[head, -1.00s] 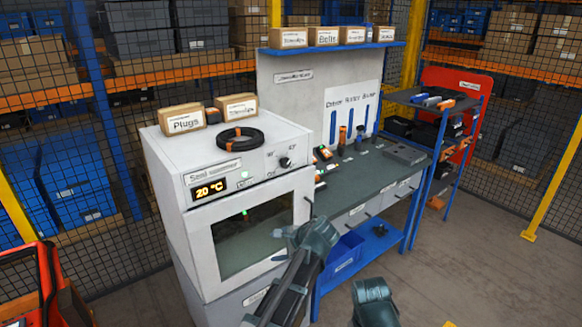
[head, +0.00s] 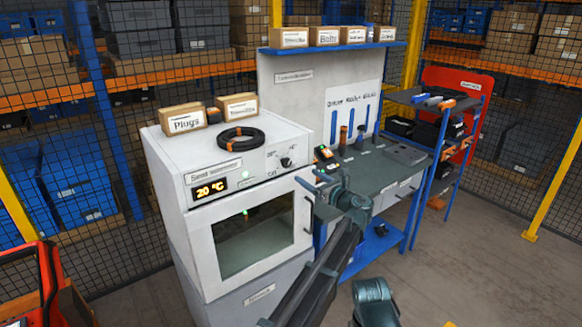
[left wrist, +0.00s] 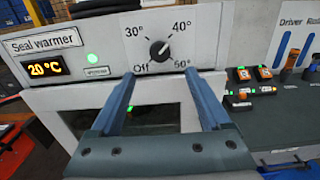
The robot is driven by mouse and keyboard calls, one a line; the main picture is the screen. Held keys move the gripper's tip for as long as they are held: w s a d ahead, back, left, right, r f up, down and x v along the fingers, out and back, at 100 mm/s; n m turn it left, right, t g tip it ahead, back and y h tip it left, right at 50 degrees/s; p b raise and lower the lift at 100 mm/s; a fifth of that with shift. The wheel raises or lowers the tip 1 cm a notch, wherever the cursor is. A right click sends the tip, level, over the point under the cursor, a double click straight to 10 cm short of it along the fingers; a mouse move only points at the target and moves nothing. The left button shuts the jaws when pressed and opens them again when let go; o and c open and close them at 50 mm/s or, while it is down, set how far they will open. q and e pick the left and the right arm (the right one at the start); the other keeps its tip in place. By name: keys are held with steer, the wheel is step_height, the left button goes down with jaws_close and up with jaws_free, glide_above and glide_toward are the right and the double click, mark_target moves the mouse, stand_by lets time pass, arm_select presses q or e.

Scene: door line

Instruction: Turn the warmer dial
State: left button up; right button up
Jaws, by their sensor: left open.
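The seal warmer (head: 215,235) is a white cabinet with a glass door and a display (head: 211,190) reading 20 °C. Its dial (head: 286,162) is a small black knob at the right of the front panel. In the left wrist view the dial (left wrist: 160,49) sits among the marks Off, 30°, 40° and 50°; its exact setting is hard to read. My left gripper (head: 314,181) is open and empty, in front of the panel, below and right of the dial. In the left wrist view its blue fingers (left wrist: 163,84) are apart, with the dial just above and between their tips.
A black cable coil (head: 240,139) and two boxes lie on top of the warmer. To the right stands a workbench (head: 365,170) with small devices and a driver rack board. A blue shelf trolley (head: 440,125) stands beyond it. The floor at the right is clear.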

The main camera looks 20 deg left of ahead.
mark_target(288, 164)
arm_select(q)
steer(key=x, duration=1)
steer(key=shift+w+a, duration=0.15)
jaws_close()
